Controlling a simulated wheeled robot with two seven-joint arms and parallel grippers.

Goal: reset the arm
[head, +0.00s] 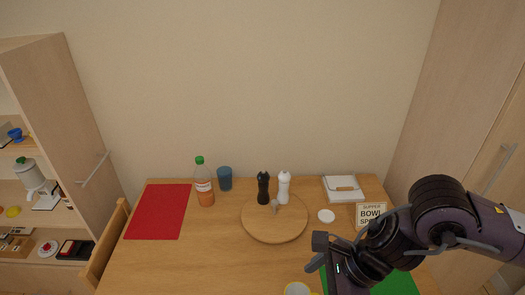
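My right arm (405,240) comes in from the right and reaches over the right front part of the wooden table (215,265). Its lower end runs down to the bottom edge of the head view. The fingertips of my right gripper are not visible, so its opening does not show. My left arm and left gripper are not in the view.
A round board (262,228) carries a black mill (263,188) and a white mill (284,187). A bottle (204,186), blue cup (225,178) and red mat (158,211) are left. A sign (370,214) and green mat (398,284) lie near my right arm. A yellow-rimmed dish (297,289) is in front.

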